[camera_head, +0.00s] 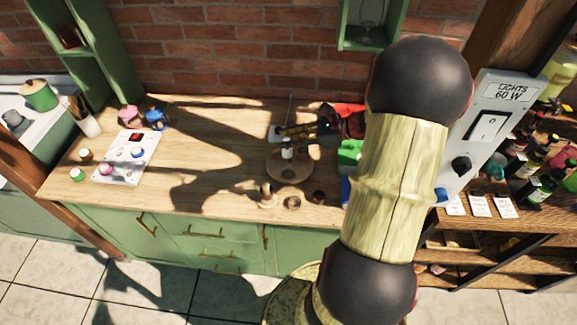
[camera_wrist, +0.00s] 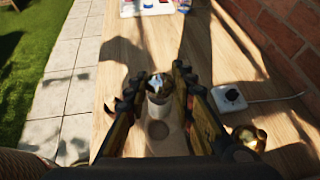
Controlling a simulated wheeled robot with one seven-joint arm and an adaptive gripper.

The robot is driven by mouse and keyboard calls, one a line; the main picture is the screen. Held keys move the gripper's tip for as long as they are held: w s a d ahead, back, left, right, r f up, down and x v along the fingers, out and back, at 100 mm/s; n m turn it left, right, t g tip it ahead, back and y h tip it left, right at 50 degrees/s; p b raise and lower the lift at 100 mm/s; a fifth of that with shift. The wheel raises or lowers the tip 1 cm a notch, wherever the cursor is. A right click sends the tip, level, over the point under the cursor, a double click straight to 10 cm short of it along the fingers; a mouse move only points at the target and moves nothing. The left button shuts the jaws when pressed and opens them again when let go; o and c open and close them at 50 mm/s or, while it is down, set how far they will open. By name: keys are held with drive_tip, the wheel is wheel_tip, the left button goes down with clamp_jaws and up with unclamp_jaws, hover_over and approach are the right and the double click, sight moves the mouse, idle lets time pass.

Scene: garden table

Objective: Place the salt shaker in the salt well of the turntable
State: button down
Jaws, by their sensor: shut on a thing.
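The salt shaker (camera_wrist: 159,88), with a metal-looking top and a pale body, is between the fingers of my gripper (camera_wrist: 158,82) in the wrist view. My gripper is shut on it. In the head view, a small white body (camera_head: 287,153), likely the shaker, shows over the round wooden turntable (camera_head: 291,172), below my gripper (camera_head: 290,135). The wrist view shows a round recess (camera_wrist: 158,131) in the turntable close to the shaker's base. I cannot tell whether the shaker touches the turntable or which well this is.
A white socket (camera_wrist: 228,97) with a cord lies right of my gripper in the wrist view. Small round items (camera_head: 267,194) stand in front of the turntable. A white board (camera_head: 128,158) with small jars lies left. The shadowed counter (camera_head: 205,150) between is clear. A green object (camera_head: 349,153) stands right.

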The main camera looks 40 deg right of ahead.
wheel_tip(320, 180, down, 11)
drive_tip(key=b, duration=0.3)
drive_tip(key=c, duration=1.8)
unclamp_jaws()
